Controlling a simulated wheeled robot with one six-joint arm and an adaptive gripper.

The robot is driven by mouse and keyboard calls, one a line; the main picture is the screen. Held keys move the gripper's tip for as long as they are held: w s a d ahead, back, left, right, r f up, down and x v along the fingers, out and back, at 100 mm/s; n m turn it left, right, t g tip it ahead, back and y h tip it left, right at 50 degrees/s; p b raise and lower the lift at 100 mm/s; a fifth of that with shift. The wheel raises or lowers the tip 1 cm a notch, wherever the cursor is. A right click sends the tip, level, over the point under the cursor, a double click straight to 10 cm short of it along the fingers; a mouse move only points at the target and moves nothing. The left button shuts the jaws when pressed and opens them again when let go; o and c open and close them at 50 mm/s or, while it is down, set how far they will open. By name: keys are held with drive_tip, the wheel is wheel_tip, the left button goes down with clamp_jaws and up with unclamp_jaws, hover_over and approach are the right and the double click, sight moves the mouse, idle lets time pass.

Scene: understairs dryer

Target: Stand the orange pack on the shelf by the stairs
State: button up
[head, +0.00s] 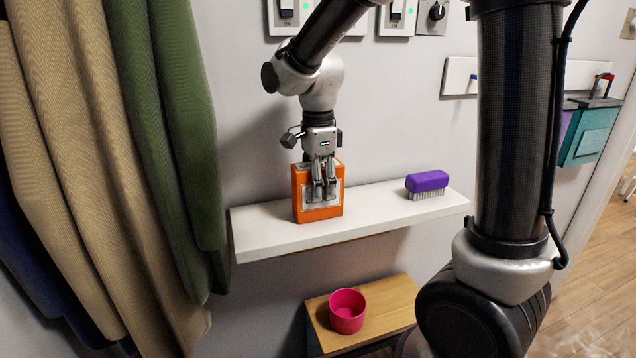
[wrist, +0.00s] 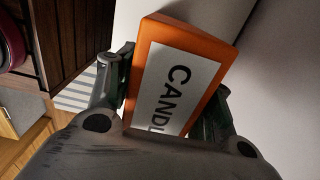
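The orange pack (head: 299,206) is upright at the left part of the white shelf (head: 262,240), its base appearing to rest on the shelf top. It has a pale label and shows close up in the wrist view (wrist: 188,30), where the label letters read "CANDL". My gripper (head: 324,190) reaches down from above and is shut on the pack. In the wrist view one finger of my gripper (wrist: 168,92) lies against each side of the pack. The fingers cover part of the label in the head view.
A purple brush (head: 427,181) lies toward the shelf's right end, with bare shelf between it and the pack. Below is a wooden surface (head: 385,300) with a pink bowl (head: 346,312). Green and tan garments (head: 150,130) hang close to the shelf's left end. Switches line the wall above.

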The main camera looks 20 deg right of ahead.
drive_tip(key=shift+o, duration=0.6)
wheel_tip(320, 180, up, 11)
drive_tip(key=shift+r, duration=0.2)
drive_tip(key=shift+d+r, duration=0.1)
drive_tip(key=shift+r, duration=0.45)
drive_tip(key=s+d+f+n+t, duration=0.2)
drive_tip(key=s+d+n, duration=0.5)
drive_tip(key=s+n, duration=0.2)
drive_tip(key=s+d+f+n+t, duration=0.1)
drive_tip(key=s+d+n+t, duration=0.1)
drive_tip(key=s+d+n, duration=0.5)
drive_tip(key=s+n, duration=0.2)
drive_tip(key=s, duration=0.1)
drive_tip(key=shift+d+f, duration=0.35)
drive_tip(key=shift+f, duration=0.05)
